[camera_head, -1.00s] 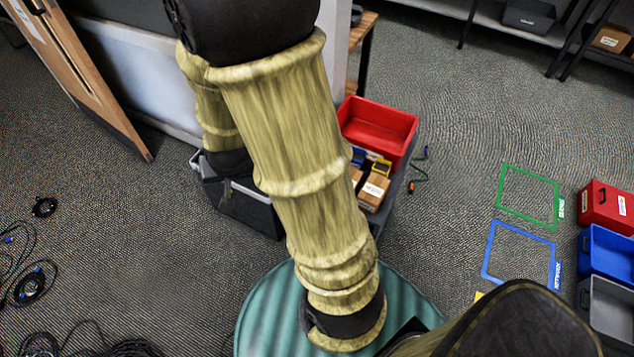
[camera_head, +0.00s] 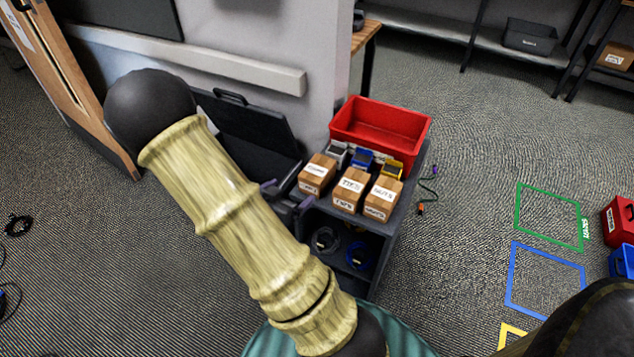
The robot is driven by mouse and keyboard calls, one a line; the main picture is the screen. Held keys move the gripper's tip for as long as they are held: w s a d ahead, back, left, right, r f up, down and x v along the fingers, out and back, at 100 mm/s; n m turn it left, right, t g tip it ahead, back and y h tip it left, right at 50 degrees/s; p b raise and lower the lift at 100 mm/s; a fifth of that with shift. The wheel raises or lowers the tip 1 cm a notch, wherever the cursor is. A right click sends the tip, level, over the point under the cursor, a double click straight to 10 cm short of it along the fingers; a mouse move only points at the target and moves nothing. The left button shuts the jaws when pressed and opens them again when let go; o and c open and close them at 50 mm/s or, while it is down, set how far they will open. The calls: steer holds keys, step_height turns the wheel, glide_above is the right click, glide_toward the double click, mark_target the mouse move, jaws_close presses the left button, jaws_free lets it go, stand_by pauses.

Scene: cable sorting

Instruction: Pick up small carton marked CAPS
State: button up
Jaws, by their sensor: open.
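Three small brown cartons with white labels stand in a row on top of a dark grey cart. The left carton (camera_head: 318,174) has a label too small to read surely, perhaps CAPS. The middle carton (camera_head: 348,192) seems to read TIES, and the right carton (camera_head: 382,199) seems to read NUTS. My gripper (camera_head: 287,193) is open and empty, just left of the left carton at the cart's left edge. Its two purplish-grey fingertips show apart from each other. The rest of the gripper is largely hidden behind my arm.
A red bin (camera_head: 381,128) stands at the back of the cart (camera_head: 338,218). Small grey, blue and yellow items sit between bin and cartons. Coiled cables (camera_head: 358,255) lie on the lower shelf. A black case (camera_head: 245,125) stands open against the wall at left.

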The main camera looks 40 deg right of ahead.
mark_target(315, 172)
steer(key=b+x, duration=0.1)
steer(key=x, duration=0.3)
steer(key=b+x, duration=0.1)
steer(key=x, duration=0.3)
steer(key=b+x, duration=0.1)
steer(key=x, duration=0.3)
steer(key=shift+w, duration=0.35)
steer(key=shift+a, duration=0.1)
steer(key=shift+s, duration=0.1)
steer(key=shift+d+f, duration=0.1)
steer(key=shift+d, duration=0.1)
steer(key=b+x, duration=0.1)
steer(key=x, duration=0.3)
steer(key=shift+w+d+f+b, duration=0.1)
steer(key=shift+w+d+b, duration=0.15)
steer(key=shift+d+b, duration=0.1)
